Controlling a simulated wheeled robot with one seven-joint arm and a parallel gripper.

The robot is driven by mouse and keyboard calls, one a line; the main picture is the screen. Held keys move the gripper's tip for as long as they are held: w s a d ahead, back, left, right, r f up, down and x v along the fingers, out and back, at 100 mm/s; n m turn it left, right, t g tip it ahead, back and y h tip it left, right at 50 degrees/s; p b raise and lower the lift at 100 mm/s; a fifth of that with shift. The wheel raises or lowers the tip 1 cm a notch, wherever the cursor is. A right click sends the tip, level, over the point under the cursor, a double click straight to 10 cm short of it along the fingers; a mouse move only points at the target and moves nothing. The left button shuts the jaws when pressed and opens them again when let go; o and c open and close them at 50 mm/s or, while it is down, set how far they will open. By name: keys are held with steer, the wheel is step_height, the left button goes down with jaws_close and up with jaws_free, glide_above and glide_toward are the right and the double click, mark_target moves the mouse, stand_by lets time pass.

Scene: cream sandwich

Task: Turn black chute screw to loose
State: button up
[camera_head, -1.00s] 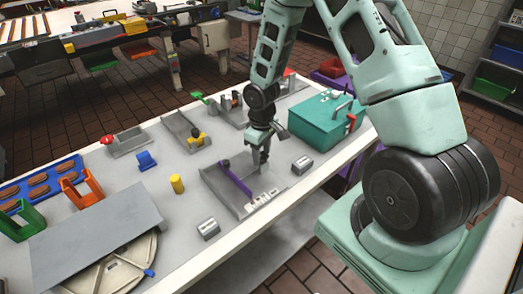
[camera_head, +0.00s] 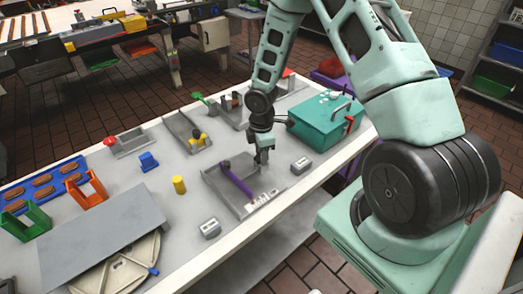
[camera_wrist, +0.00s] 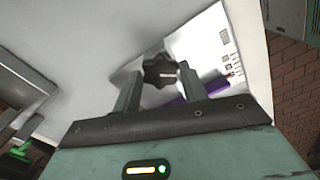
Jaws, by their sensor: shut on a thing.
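The black chute screw (camera_wrist: 158,72), a dark lobed knob with a light mark, shows in the wrist view between the two fingers of my gripper (camera_wrist: 160,78). The fingers are shut on it, one at each side. In the head view my gripper (camera_head: 262,158) points down at the back right part of a grey chute tray (camera_head: 222,188). The fingers hide the gripped spot there. A purple bar (camera_head: 238,184) lies slantwise in the tray, with a dark round knob at its far left end. The bar also shows partly behind the right finger in the wrist view (camera_wrist: 212,87).
A teal box (camera_head: 318,122) with a handle stands right of my gripper. A small grey block (camera_head: 301,165) lies right of the tray, another (camera_head: 210,228) in front. A yellow cylinder (camera_head: 179,185) stands to the left. Bare tabletop separates these things.

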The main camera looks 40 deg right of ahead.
steer(key=shift+n, duration=0.8)
steer(key=shift+p, duration=0.3)
steer(key=o, duration=1)
steer(key=shift+c, duration=0.2)
steer(key=shift+r, duration=0.1)
step_height(320, 180, up, 17)
steer(key=b, duration=0.1)
steer(key=shift+r, duration=0.1)
